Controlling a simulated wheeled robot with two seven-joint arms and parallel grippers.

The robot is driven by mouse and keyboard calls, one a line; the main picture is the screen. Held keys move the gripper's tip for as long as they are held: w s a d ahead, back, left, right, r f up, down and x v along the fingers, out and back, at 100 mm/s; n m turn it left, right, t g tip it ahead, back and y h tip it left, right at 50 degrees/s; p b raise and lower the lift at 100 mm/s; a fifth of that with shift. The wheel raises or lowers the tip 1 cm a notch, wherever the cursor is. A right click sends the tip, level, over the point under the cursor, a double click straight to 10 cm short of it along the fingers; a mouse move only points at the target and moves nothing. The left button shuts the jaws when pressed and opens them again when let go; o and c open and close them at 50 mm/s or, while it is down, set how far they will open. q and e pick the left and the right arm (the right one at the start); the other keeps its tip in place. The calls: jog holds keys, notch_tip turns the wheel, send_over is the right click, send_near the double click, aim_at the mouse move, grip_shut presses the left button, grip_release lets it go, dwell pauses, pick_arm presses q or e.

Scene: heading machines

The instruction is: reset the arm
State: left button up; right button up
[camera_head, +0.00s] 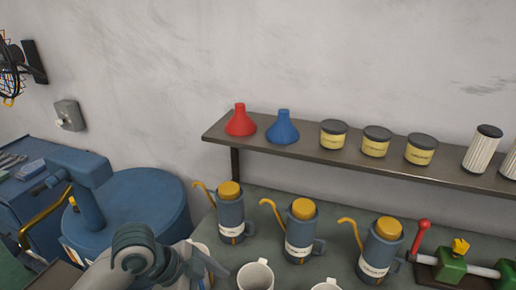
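My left arm comes in at the bottom left of the head view, a grey jointed arm. Its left gripper (203,268) is at the bottom edge, over the near edge of the bench and close to a pale mug that it partly hides. The picture's lower edge cuts the gripper off, so I cannot tell whether its fingers are open or shut. I see nothing held in it. My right arm and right gripper are not in view.
Three blue-grey oil cans (303,233) with yellow spouts stand on the bench, with a white mug (256,277) in front. A wall shelf (285,146) holds funnels and jars.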

pick_arm(q)
jog(key=s+a+f+n+t+y, duration=0.1)
jog(key=s+a+f+n+y, duration=0.2)
jog(key=s+a+f+n, duration=0.55)
jog(key=s+a+f+n+t+y, duration=0.1)
jog(key=s+a+f+n+y, duration=0.2)
jog(key=s+a+f+n, duration=0.55)
jog(key=s+d+f+m+b, duration=0.1)
jog(key=d+f+b, duration=0.1)
jog(key=f, duration=1.4)
jog(key=s+d+f+m+b, duration=0.1)
jog(key=f+m+b, duration=0.15)
jog(key=f, duration=1.45)
jog(key=s+a+f+g+b, duration=0.1)
jog(key=s+f+b, duration=0.1)
jog(key=s+f, duration=0.6)
jog(key=s+a+f+g+b, duration=0.1)
jog(key=s+f+b, duration=0.2)
jog(key=s+f, duration=0.6)
jog(key=shift+s+a+f+n, duration=0.25)
jog(key=shift+a+f+n, duration=0.1)
jog(key=shift+f, duration=3.5)
